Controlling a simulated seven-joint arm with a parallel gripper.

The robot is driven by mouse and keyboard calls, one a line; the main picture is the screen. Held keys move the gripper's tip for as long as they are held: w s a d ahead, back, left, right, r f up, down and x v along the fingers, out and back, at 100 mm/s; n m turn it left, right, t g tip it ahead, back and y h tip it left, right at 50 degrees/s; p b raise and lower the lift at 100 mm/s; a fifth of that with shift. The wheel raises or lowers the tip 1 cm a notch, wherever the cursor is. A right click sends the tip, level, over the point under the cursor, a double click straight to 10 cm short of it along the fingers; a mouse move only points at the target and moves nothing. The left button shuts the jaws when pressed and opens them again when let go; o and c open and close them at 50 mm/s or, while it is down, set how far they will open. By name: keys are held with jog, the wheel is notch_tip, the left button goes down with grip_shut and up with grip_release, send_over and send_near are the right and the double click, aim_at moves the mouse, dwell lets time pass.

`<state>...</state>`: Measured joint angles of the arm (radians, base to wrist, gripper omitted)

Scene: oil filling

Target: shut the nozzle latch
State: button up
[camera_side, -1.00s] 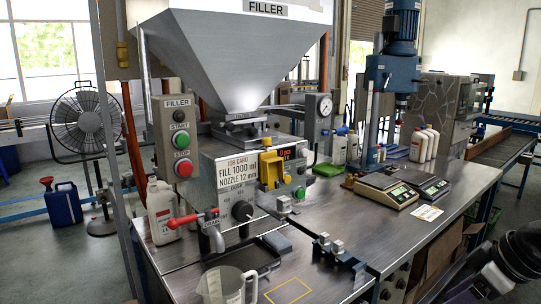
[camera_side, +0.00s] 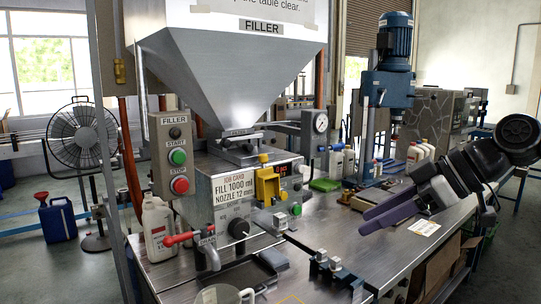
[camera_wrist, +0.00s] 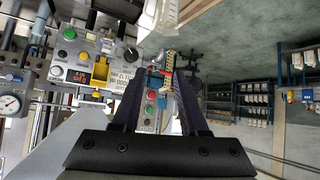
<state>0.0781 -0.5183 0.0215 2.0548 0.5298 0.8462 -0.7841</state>
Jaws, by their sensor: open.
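The filler machine has a grey front panel (camera_side: 225,192) carrying a yellow part (camera_side: 267,184), a black knob (camera_side: 239,228) and a nozzle (camera_side: 209,254) with a red-handled lever (camera_side: 182,238). Which part is the nozzle latch, and whether it is open, I cannot tell. My gripper (camera_side: 366,219) is open and empty, in the air above the table to the right of the filler.
A clear jug (camera_side: 222,295) stands in front, below the nozzle. A dark tray (camera_side: 238,277) and a small clamp-like fixture (camera_side: 332,265) sit on the steel table (camera_side: 345,235). A blue drill press (camera_side: 396,75) and white bottles (camera_side: 420,154) stand behind.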

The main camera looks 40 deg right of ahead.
jog(key=w+d+r+t+y, duration=0.1)
jog(key=w+d+r+t, duration=0.3)
jog(key=w, duration=0.6)
jog(key=w+d+r, duration=0.3)
jog(key=w+r, duration=0.3)
jog(key=w, duration=0.4)
jog(key=m, duration=0.1)
send_over(271, 175)
jog(key=f, duration=0.7)
jog(key=shift+w+d+f, duration=0.1)
jog(key=shift+w+f, duration=0.15)
jog(key=shift+c, duration=0.2)
grip_shut()
jog(key=shift+g, duration=0.3)
